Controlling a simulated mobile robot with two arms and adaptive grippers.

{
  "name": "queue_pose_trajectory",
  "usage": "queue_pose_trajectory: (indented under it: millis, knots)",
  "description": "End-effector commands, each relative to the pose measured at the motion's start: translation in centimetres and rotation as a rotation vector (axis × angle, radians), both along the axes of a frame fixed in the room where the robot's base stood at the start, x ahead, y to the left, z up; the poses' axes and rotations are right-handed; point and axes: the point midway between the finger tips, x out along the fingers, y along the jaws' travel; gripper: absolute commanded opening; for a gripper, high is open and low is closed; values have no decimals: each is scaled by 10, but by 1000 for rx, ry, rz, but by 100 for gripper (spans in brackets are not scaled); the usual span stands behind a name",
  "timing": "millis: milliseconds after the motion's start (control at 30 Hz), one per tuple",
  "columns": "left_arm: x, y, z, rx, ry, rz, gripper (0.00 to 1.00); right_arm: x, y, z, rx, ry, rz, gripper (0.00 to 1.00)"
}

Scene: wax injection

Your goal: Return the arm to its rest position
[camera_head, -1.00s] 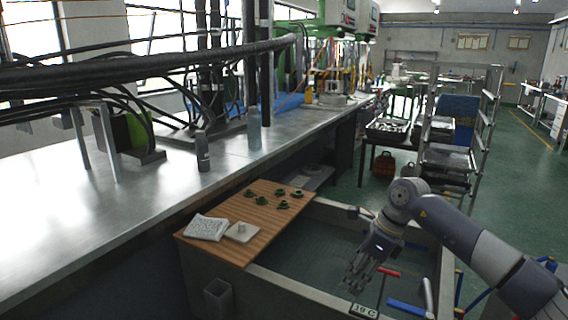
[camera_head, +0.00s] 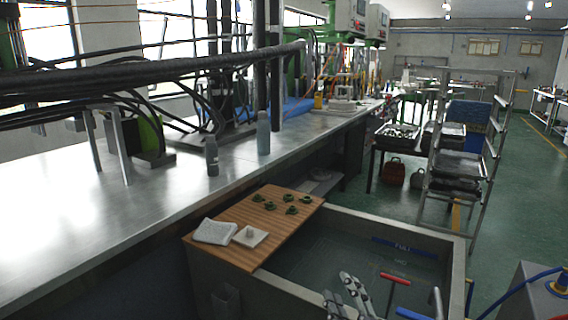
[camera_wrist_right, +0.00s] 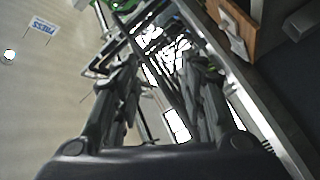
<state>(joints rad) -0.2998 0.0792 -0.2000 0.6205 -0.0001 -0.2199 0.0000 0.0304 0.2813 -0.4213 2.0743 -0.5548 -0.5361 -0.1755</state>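My right gripper (camera_head: 341,288) shows at the bottom edge of the head view, in front of the near side of the grey tank (camera_head: 456,262). Only its fingers show there; the rest of the arm is below the picture. In the right wrist view my right gripper (camera_wrist_right: 163,72) has its two fingers well apart with nothing between them. That view looks up past the fingers toward the room's ceiling and windows. My left gripper is not in view.
A wooden board (camera_head: 225,249) over the tank's left side bears several green pieces (camera_head: 291,210), a white cloth (camera_head: 214,231) and a pale square plate (camera_head: 250,237). A red-handled tool (camera_head: 394,279) is close right of the gripper. A metal rack (camera_head: 481,200) stands beyond the tank.

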Motion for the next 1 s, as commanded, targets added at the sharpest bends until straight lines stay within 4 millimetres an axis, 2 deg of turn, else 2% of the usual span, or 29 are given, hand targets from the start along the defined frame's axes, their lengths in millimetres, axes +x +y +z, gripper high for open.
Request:
queue_pose_trajectory:
  millis: [33, 100, 167, 200, 300, 500, 733, 767, 800, 1000]
  knots:
    - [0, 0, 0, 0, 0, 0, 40, -17, -17, -30, 85, 124, -65, 38]
    - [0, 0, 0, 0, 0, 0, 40, -44, -40, -70, 193, 300, -157, 38]
    - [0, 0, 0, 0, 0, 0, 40, -73, -55, -103, 275, 447, -231, 38]
    - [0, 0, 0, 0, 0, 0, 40, -93, -62, -123, 322, 540, -274, 38]
    - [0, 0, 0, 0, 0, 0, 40, -142, -74, -160, 414, 737, -365, 38]
    - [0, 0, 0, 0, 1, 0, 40, -225, -80, -200, 520, 1021, -486, 38]
    - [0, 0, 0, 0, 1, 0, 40, -307, -79, -217, 592, 1274, -586, 38]
    - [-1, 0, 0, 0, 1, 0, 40, -314, -79, -221, 596, 1298, -596, 38]
    - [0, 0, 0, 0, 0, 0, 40, -307, -78, -232, 592, 1294, -594, 38]
    - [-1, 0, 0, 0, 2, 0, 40, -296, -77, -281, 582, 1309, -599, 38]
